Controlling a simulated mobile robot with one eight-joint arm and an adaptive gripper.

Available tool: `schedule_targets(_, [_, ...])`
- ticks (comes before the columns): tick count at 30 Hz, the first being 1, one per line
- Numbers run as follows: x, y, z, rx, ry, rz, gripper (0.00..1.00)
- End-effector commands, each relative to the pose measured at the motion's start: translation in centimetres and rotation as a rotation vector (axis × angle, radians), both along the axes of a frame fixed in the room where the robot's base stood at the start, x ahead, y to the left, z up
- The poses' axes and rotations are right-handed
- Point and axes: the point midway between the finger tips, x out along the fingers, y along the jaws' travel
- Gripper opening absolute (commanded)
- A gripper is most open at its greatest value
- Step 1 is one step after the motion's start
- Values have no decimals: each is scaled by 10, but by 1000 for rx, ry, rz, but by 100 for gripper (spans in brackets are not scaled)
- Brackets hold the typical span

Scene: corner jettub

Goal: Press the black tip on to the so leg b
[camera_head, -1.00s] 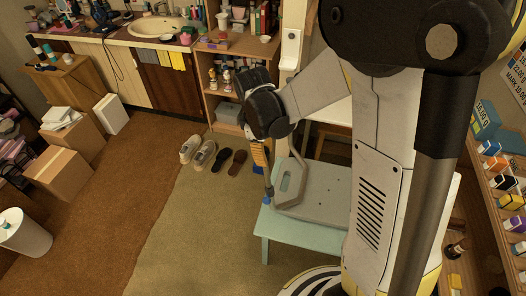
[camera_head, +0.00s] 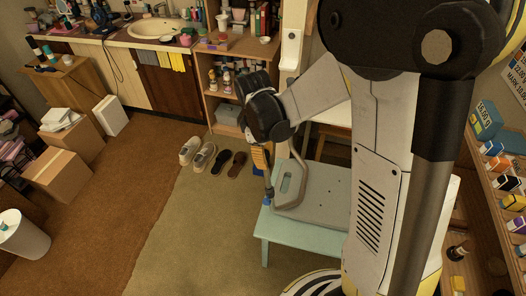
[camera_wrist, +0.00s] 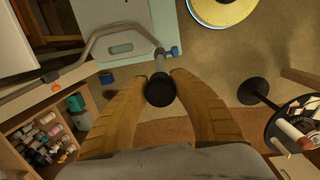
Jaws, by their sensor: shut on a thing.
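My gripper (camera_wrist: 160,85) is shut on the black tip (camera_wrist: 160,94), its two orange-brown fingers on either side of it. In the wrist view the tip is at the end of a grey tube leg (camera_wrist: 160,62) with a blue collar (camera_wrist: 174,51). The tip and tube end are in line and look touching; how far the tip is seated cannot be told. In the head view my gripper (camera_head: 261,158) is above the tube, by the left edge of a pale blue-green bench (camera_head: 325,233). The tip is not clear there.
A bent grey tube frame with a slotted panel (camera_head: 287,185) lies on the bench. Shoes (camera_head: 205,155) stand on the floor behind. A shelf with small bottles (camera_wrist: 40,138) is at lower left in the wrist view. The carpet left of the bench is clear.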

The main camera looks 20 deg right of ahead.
Motion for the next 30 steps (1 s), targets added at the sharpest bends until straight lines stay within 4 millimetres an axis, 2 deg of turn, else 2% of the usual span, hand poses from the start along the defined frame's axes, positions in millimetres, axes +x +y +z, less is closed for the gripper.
schedule_targets(16, [0, -1, -9, 0, 0, 0, 13])
schedule_targets(18, [0, -1, -10, 0, 0, 0, 6])
schedule_targets(19, [0, -1, -10, 0, 0, 0, 37])
schedule_targets(21, [0, -1, -9, 0, 0, 0, 53])
schedule_targets(30, [0, -1, -8, 0, 0, 0, 53])
